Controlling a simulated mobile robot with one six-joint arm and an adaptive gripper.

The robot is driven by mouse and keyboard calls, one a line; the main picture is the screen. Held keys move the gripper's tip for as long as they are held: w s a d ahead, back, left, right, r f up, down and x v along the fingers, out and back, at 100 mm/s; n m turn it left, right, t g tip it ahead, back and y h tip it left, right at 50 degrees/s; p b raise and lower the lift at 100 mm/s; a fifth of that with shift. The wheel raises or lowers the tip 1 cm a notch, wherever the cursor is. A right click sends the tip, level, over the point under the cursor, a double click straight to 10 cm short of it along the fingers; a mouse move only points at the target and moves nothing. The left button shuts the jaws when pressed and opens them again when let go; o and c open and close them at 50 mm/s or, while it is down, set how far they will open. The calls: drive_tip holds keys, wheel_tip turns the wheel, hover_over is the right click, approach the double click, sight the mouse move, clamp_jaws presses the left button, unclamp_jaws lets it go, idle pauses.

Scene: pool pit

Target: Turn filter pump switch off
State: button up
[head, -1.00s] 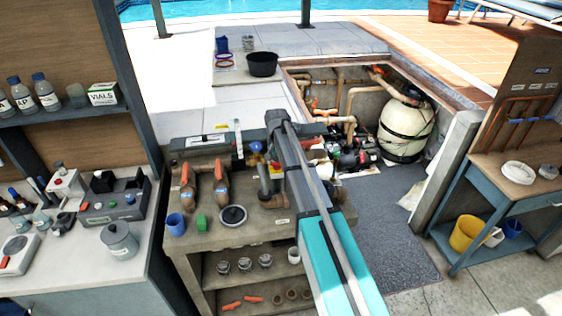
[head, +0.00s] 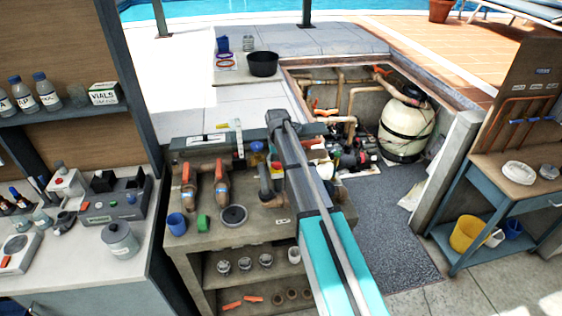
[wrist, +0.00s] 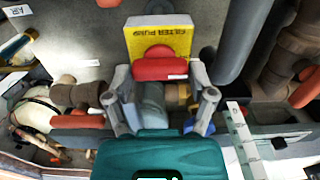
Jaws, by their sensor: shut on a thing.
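The filter pump switch shows in the wrist view as a yellow plate (wrist: 158,38) reading "FILTER PUMP" upside down, with a red handle (wrist: 160,69) lying crosswise in front of it. My gripper (wrist: 160,82) is at the handle, one grey finger near each end, and is shut on it. How deep the fingers sit on the handle is hard to tell.
In the wrist view, pipes (wrist: 290,55) stand at right and a white strip (wrist: 240,140) lies close by. The head view shows a workbench (head: 205,245) with valves, a blue cup (head: 176,224), and a pit with a cream filter tank (head: 405,130). The floor mat (head: 390,240) is clear.

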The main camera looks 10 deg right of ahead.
drive_tip(key=shift+s, duration=0.2)
drive_tip(key=o, duration=1.1)
drive_tip(key=shift+c, duration=0.2)
drive_tip(key=shift+w, duration=0.1)
